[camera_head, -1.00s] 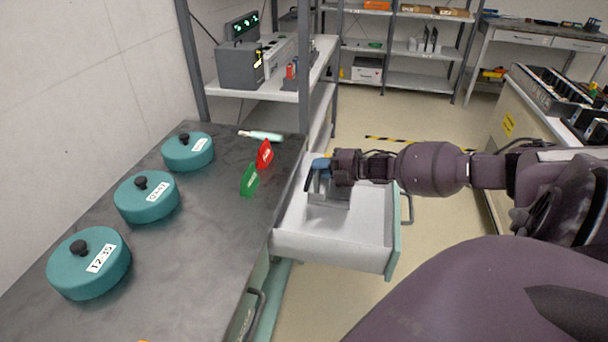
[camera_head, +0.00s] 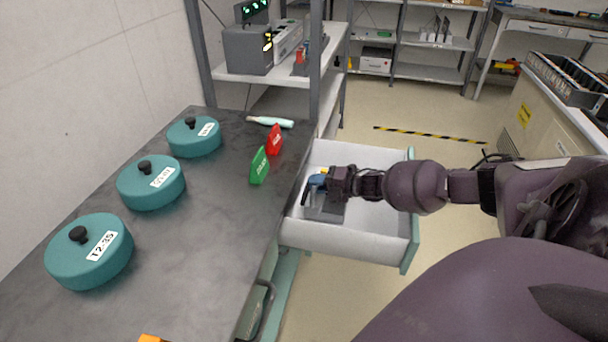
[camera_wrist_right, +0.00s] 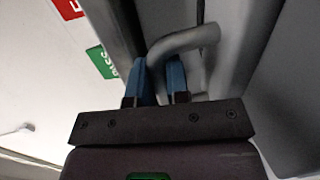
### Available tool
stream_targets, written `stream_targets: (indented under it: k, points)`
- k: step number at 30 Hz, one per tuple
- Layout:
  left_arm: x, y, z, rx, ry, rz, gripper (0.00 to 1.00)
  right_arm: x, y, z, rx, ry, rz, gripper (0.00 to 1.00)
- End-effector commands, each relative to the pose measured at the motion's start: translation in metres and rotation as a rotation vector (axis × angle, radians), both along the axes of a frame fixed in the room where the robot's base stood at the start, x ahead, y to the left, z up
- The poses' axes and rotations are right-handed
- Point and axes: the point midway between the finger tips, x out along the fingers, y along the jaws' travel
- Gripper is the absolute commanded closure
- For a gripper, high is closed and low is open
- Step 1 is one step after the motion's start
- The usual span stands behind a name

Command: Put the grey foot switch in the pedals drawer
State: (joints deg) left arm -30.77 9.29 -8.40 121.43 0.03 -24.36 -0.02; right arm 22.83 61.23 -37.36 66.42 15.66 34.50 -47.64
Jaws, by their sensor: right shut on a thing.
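My right gripper (camera_head: 316,183) has blue fingers and is shut on the grey foot switch (camera_head: 325,211). The foot switch is inside the outline of the open drawer (camera_head: 345,241), near its left end by the worktop. I cannot tell whether it touches the drawer floor. In the right wrist view, the blue fingers (camera_wrist_right: 161,80) close around a grey curved bar (camera_wrist_right: 188,40) of the switch. The drawer is pulled out, white inside with a teal front. My left gripper is not in view.
On the dark worktop (camera_head: 200,250) stand several teal lidded pots (camera_head: 90,252), a green sign (camera_head: 259,166), a red sign (camera_head: 274,140) and a pale tube (camera_head: 270,122). A shelf with grey devices (camera_head: 250,50) stands behind.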

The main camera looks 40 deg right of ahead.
Motion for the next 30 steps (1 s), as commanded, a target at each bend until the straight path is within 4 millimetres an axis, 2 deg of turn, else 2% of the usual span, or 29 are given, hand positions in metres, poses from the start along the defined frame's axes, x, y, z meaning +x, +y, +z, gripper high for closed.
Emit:
stream_targets:
  k: [9,12,25,26,30]
  points:
    - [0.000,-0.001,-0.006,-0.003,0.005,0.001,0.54,0.034,0.019,0.000,0.001,-0.003,0.000,1.00]
    - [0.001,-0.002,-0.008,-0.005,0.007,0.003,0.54,0.031,0.018,-0.011,0.001,0.001,0.001,1.00]
    - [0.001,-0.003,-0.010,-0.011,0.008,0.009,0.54,0.031,0.017,-0.014,0.001,-0.003,0.000,1.00]
    - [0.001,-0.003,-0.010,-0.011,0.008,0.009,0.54,0.031,0.017,-0.015,0.000,0.000,0.000,0.82]
    - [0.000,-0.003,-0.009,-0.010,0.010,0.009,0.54,0.031,0.017,-0.014,0.000,-0.001,0.000,0.61]
